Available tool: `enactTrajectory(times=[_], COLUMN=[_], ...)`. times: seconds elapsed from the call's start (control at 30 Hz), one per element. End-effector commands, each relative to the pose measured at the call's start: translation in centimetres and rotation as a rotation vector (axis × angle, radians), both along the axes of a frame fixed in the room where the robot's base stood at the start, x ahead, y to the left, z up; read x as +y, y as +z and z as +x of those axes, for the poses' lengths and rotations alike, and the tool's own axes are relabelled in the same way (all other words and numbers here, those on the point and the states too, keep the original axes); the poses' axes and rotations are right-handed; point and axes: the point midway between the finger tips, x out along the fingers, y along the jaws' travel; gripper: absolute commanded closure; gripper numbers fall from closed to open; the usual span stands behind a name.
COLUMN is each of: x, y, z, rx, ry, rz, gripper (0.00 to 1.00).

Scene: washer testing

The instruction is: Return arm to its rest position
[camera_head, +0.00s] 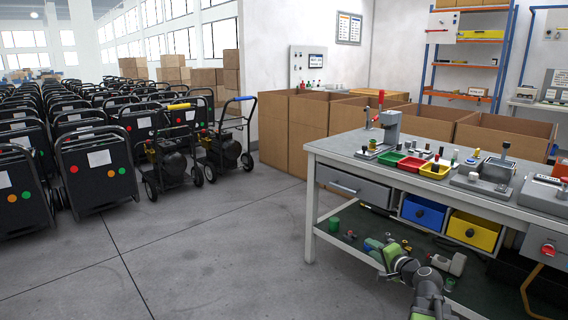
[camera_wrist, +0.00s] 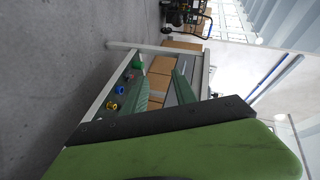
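My arm reaches in from the bottom right of the head view, in front of the workbench (camera_head: 330,150). My gripper (camera_head: 381,247) is low, at about the height of the bench's lower shelf. In the wrist view, the two green ridged fingers of my gripper (camera_wrist: 159,72) stand apart with nothing held between them. The bench's pale frame (camera_wrist: 104,92) runs beside them in that view. Part of my arm is outside the head view.
Red (camera_head: 410,165) and yellow (camera_head: 435,170) bins stand on the benchtop. Blue (camera_head: 423,211) and yellow (camera_head: 474,230) drawers hang below. A green cup (camera_head: 334,225) stands on the lower shelf. Wheeled black machines (camera_head: 98,170) fill the left. The floor (camera_head: 200,260) between is clear.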

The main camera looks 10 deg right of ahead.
Motion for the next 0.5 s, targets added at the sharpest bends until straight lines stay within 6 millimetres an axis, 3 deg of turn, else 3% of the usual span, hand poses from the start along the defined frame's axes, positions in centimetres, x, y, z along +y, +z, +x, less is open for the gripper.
enactTrajectory(times=[0.03,0.2,0.3,0.4,0.5], x=[4.8,18.4,24.5,29.0,31.5], y=[-0.8,-4.7,-7.2,-9.7,-12.5], z=[0.8,0.4,-1.4,-3.9,-7.4], rx=[0.036,0.179,0.268,0.367,0.501], ry=[0.089,0.383,0.537,0.678,0.809], rz=[-0.040,-0.213,-0.326,-0.449,-0.599], gripper=[0.66,0.66,0.66,0.66,0.66])
